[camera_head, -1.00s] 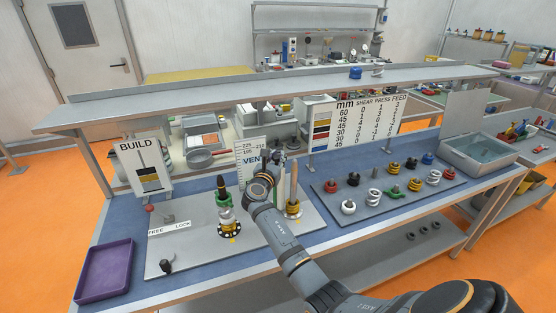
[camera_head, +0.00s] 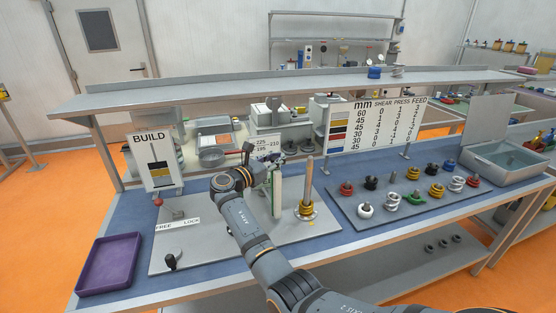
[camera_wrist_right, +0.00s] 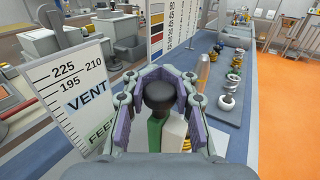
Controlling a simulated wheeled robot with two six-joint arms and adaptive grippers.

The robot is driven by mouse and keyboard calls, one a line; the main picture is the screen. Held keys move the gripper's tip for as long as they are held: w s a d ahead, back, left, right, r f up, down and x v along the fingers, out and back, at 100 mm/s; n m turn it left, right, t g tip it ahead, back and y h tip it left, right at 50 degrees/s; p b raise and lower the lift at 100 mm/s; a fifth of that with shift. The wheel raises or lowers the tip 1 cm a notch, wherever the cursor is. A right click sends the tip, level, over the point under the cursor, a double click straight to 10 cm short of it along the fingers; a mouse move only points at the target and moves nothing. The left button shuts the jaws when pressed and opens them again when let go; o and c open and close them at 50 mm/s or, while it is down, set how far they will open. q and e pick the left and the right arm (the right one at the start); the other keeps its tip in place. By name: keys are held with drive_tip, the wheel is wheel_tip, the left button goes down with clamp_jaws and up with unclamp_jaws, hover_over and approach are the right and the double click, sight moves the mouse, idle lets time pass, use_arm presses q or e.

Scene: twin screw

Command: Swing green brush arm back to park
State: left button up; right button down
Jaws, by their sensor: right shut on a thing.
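My right gripper (camera_head: 268,160) is above the grey station plate (camera_head: 190,262) on the blue bench. In the right wrist view, the jaws (camera_wrist_right: 159,100) are shut around a black round knob (camera_wrist_right: 157,91). A green part (camera_wrist_right: 155,134) shows just below the knob, with a white block beside it. In the head view, a green and white upright piece (camera_head: 277,192) shows under the gripper; how it joins the knob is hidden. A white scale board reading VENT (camera_wrist_right: 75,98) stands to the left in the wrist view. My left gripper is not in view.
A tan post with yellow rings (camera_head: 307,210) stands right of my gripper. The BUILD sign (camera_head: 158,165), FREE/LOCK label and a black knob (camera_head: 170,262) are on the left. A purple tray (camera_head: 108,263) lies front left. A board of coloured rings (camera_head: 405,195) lies right.

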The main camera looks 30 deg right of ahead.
drive_tip(key=shift+s+f, duration=0.1)
drive_tip(key=shift+f, duration=0.2)
drive_tip(key=c, duration=1.5)
unclamp_jaws()
drive_tip(key=shift+o, duration=1)
drive_tip(key=shift+s+r, duration=0.1)
drive_tip(key=shift+s, duration=0.05)
drive_tip(key=shift+s+r, duration=0.15)
drive_tip(key=shift+r, duration=0.05)
drive_tip(key=shift+w, duration=0.2)
